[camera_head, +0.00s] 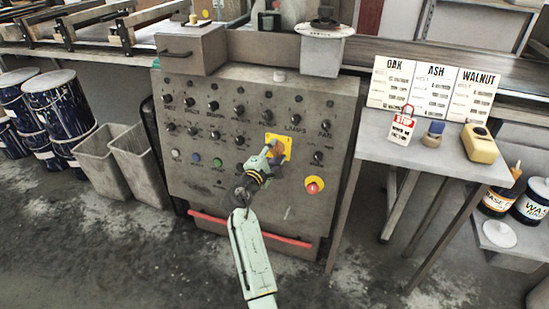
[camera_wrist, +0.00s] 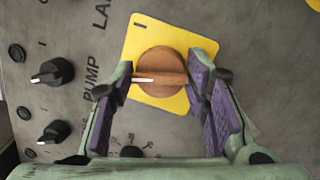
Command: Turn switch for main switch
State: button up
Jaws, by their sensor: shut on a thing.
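The main switch is a round orange-brown rotary knob (camera_wrist: 158,72) on a yellow plate (camera_wrist: 145,33), seen in the wrist view. Its grip bar lies roughly level, with a white pointer line at its left end. My gripper (camera_wrist: 160,82) has its purple-padded fingers on either side of the knob, shut on the grip bar. In the head view the yellow plate (camera_head: 284,141) is on the right part of the grey control panel (camera_head: 232,174). My gripper (camera_head: 268,150) is in front of it and hides most of the knob.
Several small black knobs are close by, including one beside PUMP (camera_wrist: 52,72). A red button on a yellow base (camera_head: 314,186) is to the lower right. A red bar (camera_head: 290,240) runs along the panel's bottom. A grey table (camera_head: 420,153) with signs stands right.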

jog(key=m+b, duration=0.1)
jog(key=m, duration=0.1)
jog(key=m+g+b, duration=0.1)
jog(key=m, duration=0.1)
jog(key=m+b, duration=0.1)
jog(key=m, duration=0.2)
jog(key=shift+f+g+h, duration=0.3)
jog(key=m+g+b, duration=0.1)
jog(key=m+b, duration=0.1)
jog(key=m, duration=0.4)
jog(key=shift+r+b, duration=0.15)
jog(key=shift+b, duration=0.15)
jog(key=shift+a, duration=0.1)
jog(key=o, duration=1.1)
jog(key=shift+r, duration=0.1)
jog(key=v, duration=1.2)
jog(key=shift+d, duration=0.2)
jog(key=shift+a+r+y, duration=0.1)
jog(key=shift+r+y, duration=0.05)
jog(key=shift+y, duration=0.25)
